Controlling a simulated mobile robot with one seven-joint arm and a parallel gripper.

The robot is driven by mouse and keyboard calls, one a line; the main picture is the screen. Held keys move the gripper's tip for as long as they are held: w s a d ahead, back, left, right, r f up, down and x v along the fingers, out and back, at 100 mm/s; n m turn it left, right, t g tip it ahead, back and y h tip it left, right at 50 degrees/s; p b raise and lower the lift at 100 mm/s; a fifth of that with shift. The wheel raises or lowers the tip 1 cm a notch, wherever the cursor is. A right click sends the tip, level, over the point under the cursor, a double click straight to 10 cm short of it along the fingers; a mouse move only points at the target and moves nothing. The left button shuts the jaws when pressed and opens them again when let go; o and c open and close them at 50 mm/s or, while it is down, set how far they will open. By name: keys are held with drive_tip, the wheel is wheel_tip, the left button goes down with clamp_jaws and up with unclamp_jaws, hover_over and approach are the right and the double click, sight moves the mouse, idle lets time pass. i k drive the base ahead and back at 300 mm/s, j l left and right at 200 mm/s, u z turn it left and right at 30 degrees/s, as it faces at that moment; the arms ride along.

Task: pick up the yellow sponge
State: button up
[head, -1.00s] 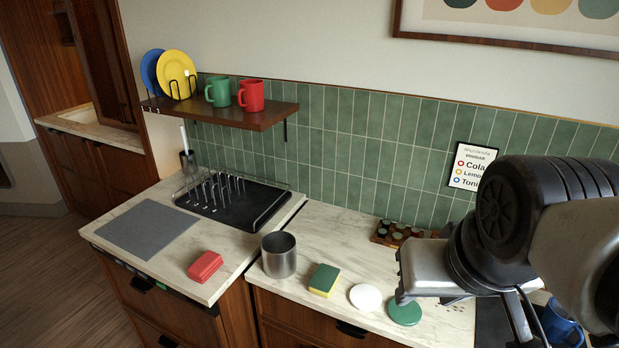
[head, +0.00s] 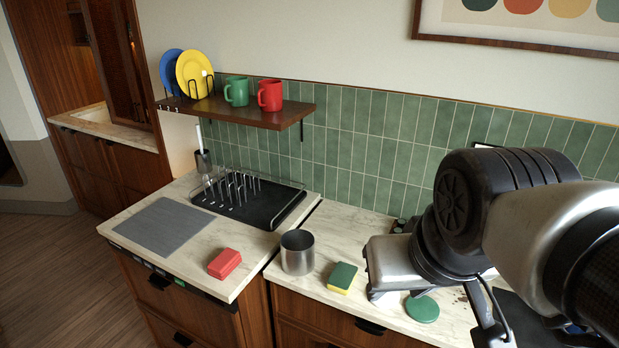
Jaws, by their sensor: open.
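The yellow sponge (head: 340,290) lies on the light marble counter, with a dark green layer on top and its yellow side facing me. Nothing covers it. My gripper (head: 392,270) shows as a silver end just right of the sponge in the picture, apart from it and higher than the counter. Its fingers cannot be made out clearly, and nothing is seen held in it.
A metal canister (head: 297,254) stands left of the sponge. A white disc (head: 382,298), partly hidden by my arm, and a green disc (head: 422,309) lie to its right. A red block (head: 224,263), grey mat (head: 160,226) and dish rack (head: 250,203) occupy the left counter.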

sight(342, 279)
drive_tip(key=i+j+z, duration=0.1)
drive_tip(key=z, duration=0.4)
drive_tip(key=j+z, duration=0.45)
drive_tip(key=i+j+z, duration=0.1)
drive_tip(key=z, duration=0.4)
